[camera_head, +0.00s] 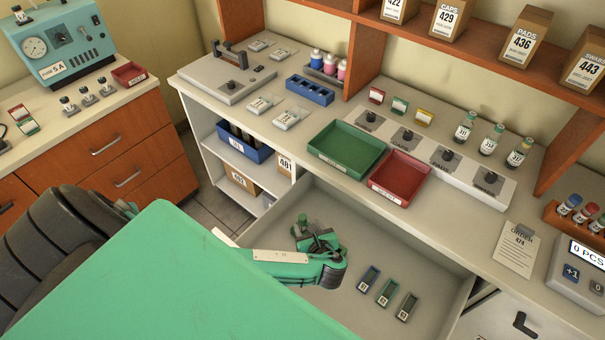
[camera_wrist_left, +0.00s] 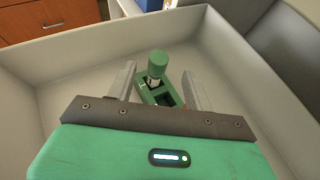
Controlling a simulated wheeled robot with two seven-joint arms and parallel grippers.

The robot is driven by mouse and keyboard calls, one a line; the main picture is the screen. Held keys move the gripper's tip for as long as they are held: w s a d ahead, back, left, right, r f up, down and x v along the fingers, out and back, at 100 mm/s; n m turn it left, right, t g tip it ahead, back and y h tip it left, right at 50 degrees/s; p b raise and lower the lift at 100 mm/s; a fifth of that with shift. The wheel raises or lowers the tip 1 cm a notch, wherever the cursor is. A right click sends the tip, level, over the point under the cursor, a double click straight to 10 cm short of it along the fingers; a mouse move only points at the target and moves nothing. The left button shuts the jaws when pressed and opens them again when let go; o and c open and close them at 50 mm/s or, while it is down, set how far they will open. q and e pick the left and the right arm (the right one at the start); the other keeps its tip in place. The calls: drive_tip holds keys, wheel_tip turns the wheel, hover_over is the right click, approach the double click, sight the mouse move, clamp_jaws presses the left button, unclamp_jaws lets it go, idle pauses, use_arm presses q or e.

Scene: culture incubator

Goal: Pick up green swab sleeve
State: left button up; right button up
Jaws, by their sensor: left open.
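The open drawer (camera_head: 345,217) holds a green sleeve (camera_wrist_left: 158,93) with a dark opening. A green-capped piece (camera_wrist_left: 157,65) with a pale band stands at its far end; I cannot tell if it sits inside. The green cap also shows in the head view (camera_head: 303,220), where my gripper hides most of the sleeve. My left gripper (camera_head: 312,238) is low in the drawer, open, with its fingers on either side of the sleeve in the left wrist view (camera_wrist_left: 158,75). Contact cannot be seen. My right gripper is not in view.
A blue sleeve (camera_head: 370,278), another green sleeve (camera_head: 387,292) and a dark sleeve (camera_head: 407,306) lie at the drawer's right. The drawer walls surround my gripper. A green tray (camera_head: 347,149) and a red tray (camera_head: 400,178) stand on the counter above.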

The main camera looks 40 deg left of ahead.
sight(303, 219)
use_arm(q)
drive_tip(key=x, duration=0.4)
drive_tip(key=shift+w+a+f+p, duration=0.15)
drive_tip(key=shift+a+p, duration=0.2)
drive_tip(key=shift+p, duration=0.05)
clamp_jaws()
